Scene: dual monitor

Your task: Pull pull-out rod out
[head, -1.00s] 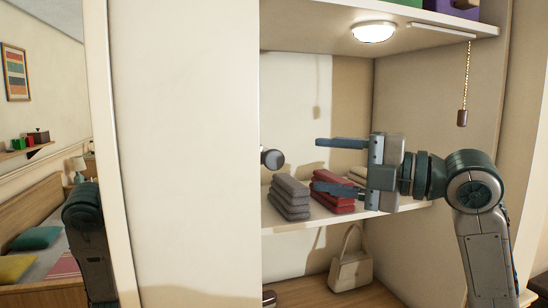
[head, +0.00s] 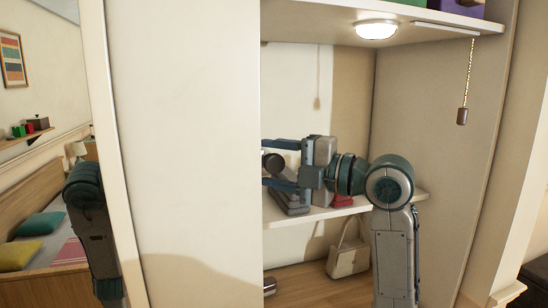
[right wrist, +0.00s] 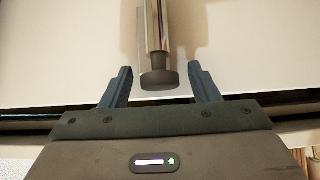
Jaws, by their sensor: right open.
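The pull-out rod shows its dark round end (head: 273,162) at the edge of the white panel in the head view. In the right wrist view it is a shiny metal bar (right wrist: 156,25) with a wider dark cap (right wrist: 158,79). My right gripper (head: 268,164) is open around the rod's end, with one finger above and one below it in the head view. In the right wrist view the cap lies between the two fingers (right wrist: 160,74), with gaps on both sides. My left gripper is out of view; only part of my left arm shows.
The white panel (head: 185,130) covers the left of the wardrobe. Folded clothes (head: 342,200) lie on the shelf behind my right arm, partly hidden. A handbag (head: 348,259) stands below.

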